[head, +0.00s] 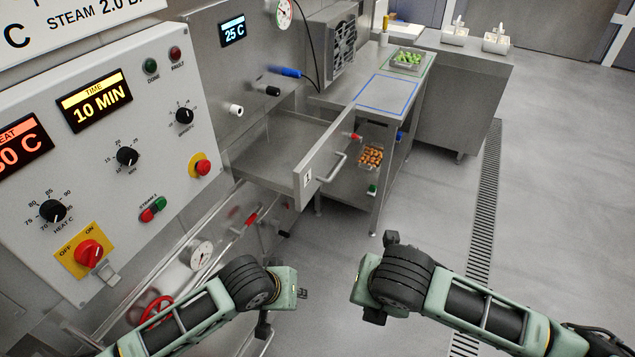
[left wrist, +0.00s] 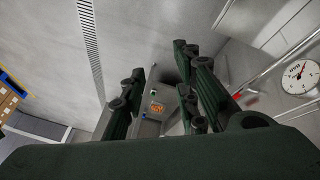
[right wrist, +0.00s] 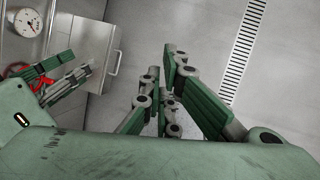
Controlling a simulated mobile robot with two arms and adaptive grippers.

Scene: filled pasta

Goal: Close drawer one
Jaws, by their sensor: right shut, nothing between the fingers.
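Drawer one (head: 315,165), a grey metal drawer marked "1", stands pulled out of the steel machine, its inside visible from above. Its bar handle (head: 333,167) is on the front panel. The drawer front (right wrist: 88,45) and handle also show at the left of the right wrist view. My left gripper (left wrist: 158,75) is open and empty, in front of the machine, nearer to me than the drawer and apart from it. My right gripper (right wrist: 160,65) is shut and empty, to the right of the left one and clear of the drawer. In the head view the wrists largely hide the fingers.
The control panel (head: 135,120) with knobs and displays is at the left. Pipes, a gauge (head: 201,254) and a red valve wheel (head: 152,309) lie near my left arm. A steel table (head: 345,98) stands behind the drawer, with a tray of orange food (head: 370,156) beneath. The floor at right is clear.

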